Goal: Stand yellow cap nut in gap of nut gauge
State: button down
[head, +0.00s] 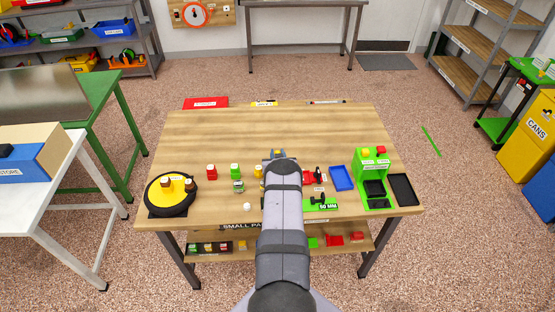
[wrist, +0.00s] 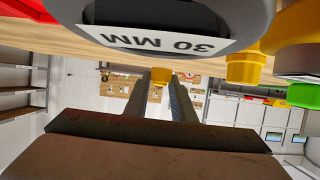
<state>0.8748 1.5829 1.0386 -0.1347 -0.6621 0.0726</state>
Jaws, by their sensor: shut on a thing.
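In the wrist view, which is upside down, my gripper (wrist: 161,82) is shut on a small yellow piece, the yellow cap nut (wrist: 161,75), of which only a part shows between the fingertips. A dark grey rounded body with a white "30 MM" label (wrist: 158,42) is close to the camera at the top; I cannot tell whether it is the nut gauge. In the head view my arm hides the fingertips and the held nut. A green piece labelled "50 MM" (head: 321,205) and a red piece (head: 309,178) lie right of the arm.
Yellow (wrist: 246,68) and green (wrist: 303,95) pieces stand at the right of the wrist view. On the table are a black-yellow turntable (head: 171,207), red (head: 211,170) and green (head: 236,170) pieces, a blue tray (head: 341,178) and a green stand (head: 371,167). The back of the table is mostly clear.

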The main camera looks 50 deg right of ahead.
jog(key=shift+f, duration=1.55)
jog(key=shift+f, duration=0.2)
jog(key=c, duration=1.5)
grip_release()
jog(key=shift+r, duration=0.25)
jog(key=shift+p+v, duration=0.35)
jog(key=shift+v, duration=5.65)
jog(key=shift+w, duration=0.1)
